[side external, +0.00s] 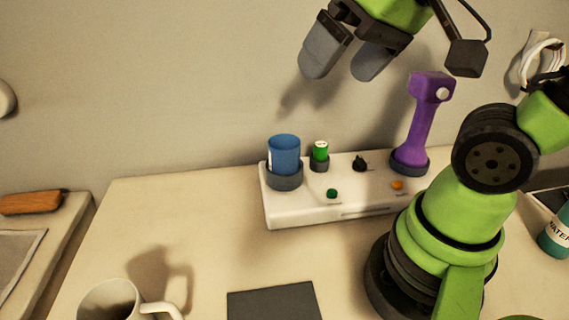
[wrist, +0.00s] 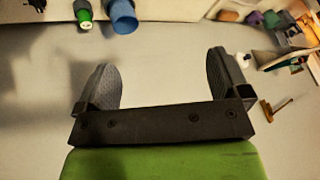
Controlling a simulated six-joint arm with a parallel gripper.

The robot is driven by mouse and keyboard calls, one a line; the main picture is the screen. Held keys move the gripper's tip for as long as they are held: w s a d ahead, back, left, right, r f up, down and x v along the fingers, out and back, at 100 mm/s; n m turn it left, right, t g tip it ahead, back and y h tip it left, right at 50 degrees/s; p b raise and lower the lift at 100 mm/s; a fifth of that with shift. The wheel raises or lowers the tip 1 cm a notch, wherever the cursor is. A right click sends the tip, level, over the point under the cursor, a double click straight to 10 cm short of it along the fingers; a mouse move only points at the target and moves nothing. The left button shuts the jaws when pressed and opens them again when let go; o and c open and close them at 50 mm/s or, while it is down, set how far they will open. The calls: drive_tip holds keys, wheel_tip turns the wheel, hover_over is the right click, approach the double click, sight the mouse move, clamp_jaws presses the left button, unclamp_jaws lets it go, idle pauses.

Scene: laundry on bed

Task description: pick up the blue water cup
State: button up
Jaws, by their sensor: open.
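The blue water cup (side external: 284,153) stands upright in a dark round holder (side external: 285,181) at the left end of a white station on the table. It also shows at the top of the wrist view (wrist: 123,17), partly cut off by the frame edge. My gripper (side external: 343,75) is open and empty, high above the station and up to the right of the cup. Its two grey fingers are spread wide in the wrist view (wrist: 162,80), with nothing between them.
The white station (side external: 350,210) also holds a small green container (side external: 320,151) close to the cup and a tall purple device (side external: 421,125) at its right. A mug (side external: 108,300) and a dark mat (side external: 274,302) are in front. A wall stands behind.

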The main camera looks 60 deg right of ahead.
drive_tip(key=w+d+f+n+g+h, duration=0.1)
drive_tip(key=w+d+f+n+g, duration=0.3)
drive_tip(key=w, duration=0.5)
drive_tip(key=g, duration=0.2)
approach(283, 152)
drive_tip(key=w+d+f, duration=0.1)
drive_tip(key=d+f, duration=0.1)
drive_tip(key=shift+n, duration=0.5)
drive_tip(key=shift+w+d+f, duration=0.1)
drive_tip(key=shift+w+f, duration=0.05)
drive_tip(key=shift+f, duration=1.6)
drive_tip(key=shift+w+f, duration=0.15)
drive_tip(key=shift+f, duration=1.55)
drive_tip(key=shift+w+d+f, duration=0.1)
drive_tip(key=shift+w+f, duration=0.05)
drive_tip(key=shift+f, duration=1.6)
drive_tip(key=c, duration=1)
drive_tip(key=shift+r, duration=0.15)
